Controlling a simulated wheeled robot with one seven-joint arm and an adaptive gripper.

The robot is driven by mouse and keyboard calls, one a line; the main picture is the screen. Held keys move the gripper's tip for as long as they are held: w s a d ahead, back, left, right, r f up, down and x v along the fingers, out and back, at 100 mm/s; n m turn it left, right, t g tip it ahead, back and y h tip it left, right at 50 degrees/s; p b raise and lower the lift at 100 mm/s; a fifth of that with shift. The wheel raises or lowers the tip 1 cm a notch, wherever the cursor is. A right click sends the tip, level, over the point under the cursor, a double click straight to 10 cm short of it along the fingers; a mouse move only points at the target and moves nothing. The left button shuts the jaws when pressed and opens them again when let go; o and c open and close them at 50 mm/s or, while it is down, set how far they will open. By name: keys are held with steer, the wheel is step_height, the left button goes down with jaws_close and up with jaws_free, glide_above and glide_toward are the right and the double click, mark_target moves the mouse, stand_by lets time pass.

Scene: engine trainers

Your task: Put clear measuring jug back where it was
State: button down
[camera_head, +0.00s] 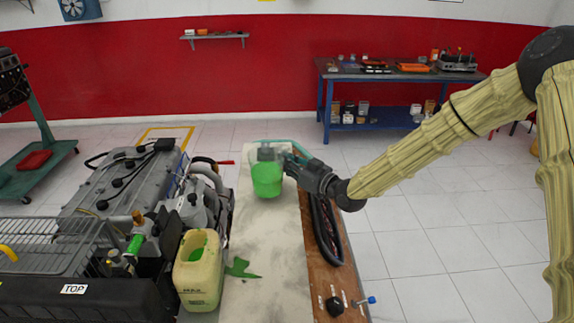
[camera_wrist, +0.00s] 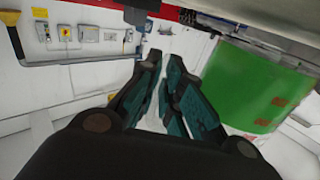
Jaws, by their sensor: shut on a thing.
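The clear measuring jug (camera_head: 267,178) holds green liquid and looks upright over the far part of the pale bench top (camera_head: 265,245). I cannot tell whether its base touches the bench. My gripper (camera_head: 292,164) is at the jug's right side, shut on it, apparently by the handle. In the wrist view, the jug's green body (camera_wrist: 243,82) fills the right side, beside my gripper's close-set fingers (camera_wrist: 167,85). The handle is mostly hidden between the fingers.
A cream container (camera_head: 199,272) with a green opening stands at the bench's left, near a green patch (camera_head: 240,268). An engine trainer (camera_head: 120,195) crowds the left. A black hose (camera_head: 325,230) lies on the wooden right edge. The bench middle is clear.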

steer(key=shift+f+p, duration=0.35)
steer(key=shift+f, duration=0.55)
steer(key=shift+f, duration=0.1)
steer(key=c, duration=1.6)
jaws_free()
steer(key=shift+d, duration=0.1)
steer(key=b+v, duration=0.4)
steer(key=v, duration=0.8)
